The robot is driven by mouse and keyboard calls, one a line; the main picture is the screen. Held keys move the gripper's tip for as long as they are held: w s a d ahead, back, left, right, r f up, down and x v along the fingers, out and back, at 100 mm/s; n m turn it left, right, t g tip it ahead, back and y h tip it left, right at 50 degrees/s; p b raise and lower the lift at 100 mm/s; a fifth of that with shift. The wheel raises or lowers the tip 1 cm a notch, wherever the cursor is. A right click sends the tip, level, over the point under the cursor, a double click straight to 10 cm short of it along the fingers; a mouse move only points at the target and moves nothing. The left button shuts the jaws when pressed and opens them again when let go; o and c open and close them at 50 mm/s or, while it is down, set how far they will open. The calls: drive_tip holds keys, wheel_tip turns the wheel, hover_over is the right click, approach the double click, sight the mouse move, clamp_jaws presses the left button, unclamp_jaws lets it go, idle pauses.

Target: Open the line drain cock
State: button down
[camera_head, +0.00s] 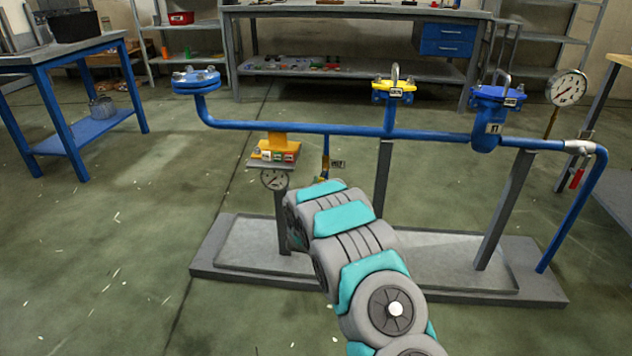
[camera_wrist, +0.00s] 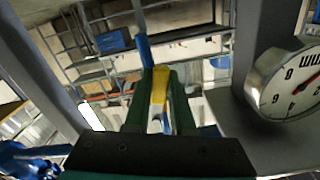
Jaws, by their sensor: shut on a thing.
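The line drain cock hangs on a short blue drop pipe (camera_head: 326,150) below the blue line, with a small dark tag (camera_head: 338,164) beside it. In the wrist view its yellow lever (camera_wrist: 160,84) lies between the green fingers of my gripper (camera_wrist: 158,98), below a blue pipe (camera_wrist: 145,50). My gripper is shut on this lever. In the head view my arm hides the gripper and most of the cock. I cannot tell the cock's inner position.
A gauge (camera_head: 274,180) and a yellow block (camera_head: 278,143) stand left of the drop pipe; a gauge (camera_wrist: 290,82) is close on the right in the wrist view. A red-handled valve (camera_head: 577,178) is at the line's right end. The grey base (camera_head: 215,262) lies below.

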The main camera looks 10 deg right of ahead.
drive_tip(key=shift+s+d+f+n, duration=0.2)
drive_tip(key=shift+d+n, duration=0.3)
drive_tip(key=shift+n, duration=0.6)
drive_tip(key=c, duration=0.8)
unclamp_jaws()
drive_tip(key=shift+o, duration=0.2)
drive_tip(key=v, duration=0.7)
drive_tip(key=shift+s, duration=0.35)
drive_tip(key=shift+r, duration=0.1)
